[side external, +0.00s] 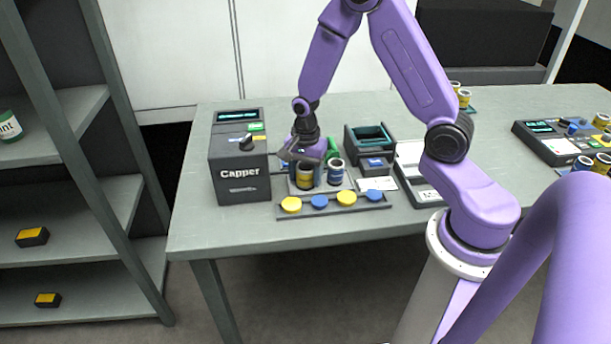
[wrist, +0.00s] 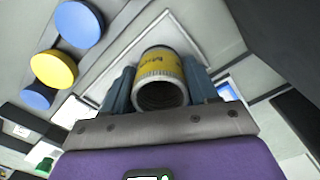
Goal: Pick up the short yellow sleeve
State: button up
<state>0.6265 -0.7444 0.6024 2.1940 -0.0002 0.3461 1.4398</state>
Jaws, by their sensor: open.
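The short yellow sleeve (side external: 305,178) looks like an open-topped cylinder with a yellow band and pale rim. It stands upright on a pale plate beside the Capper machine. In the wrist view the yellow sleeve (wrist: 160,66) sits between my two fingers, its dark open mouth facing the camera. My gripper (side external: 305,156) is just above and around it in the side view, open, with one finger on each side in the wrist view (wrist: 158,84). Whether either finger touches it I cannot tell. My gripper hides part of its top in the side view.
A blue-banded cylinder (side external: 336,173) stands close on the right. A Capper box (side external: 238,172) stands close on the left. A strip (side external: 334,209) of yellow and blue caps lies in front, a dark bin (side external: 369,138) behind right. Other yellow-banded cylinders (side external: 464,99) stand farther off.

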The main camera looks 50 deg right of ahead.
jog(key=shift+f, duration=0.15)
jog(key=c, duration=0.9)
jog(key=shift+r, duration=0.45)
jog(key=r, duration=0.3)
jog(key=shift+s, duration=0.2)
jog(key=shift+s+a+r, duration=0.25)
jog(key=shift+s+r, duration=1.3)
jog(key=shift+s, duration=0.65)
jog(key=shift+s+a+r, duration=0.25)
jog(key=shift+s+r, duration=1.25)
jog(key=shift+s, duration=0.65)
jog(key=shift+s+a+r, duration=0.25)
jog(key=shift+s+r, duration=1.3)
jog(key=shift+s, duration=0.65)
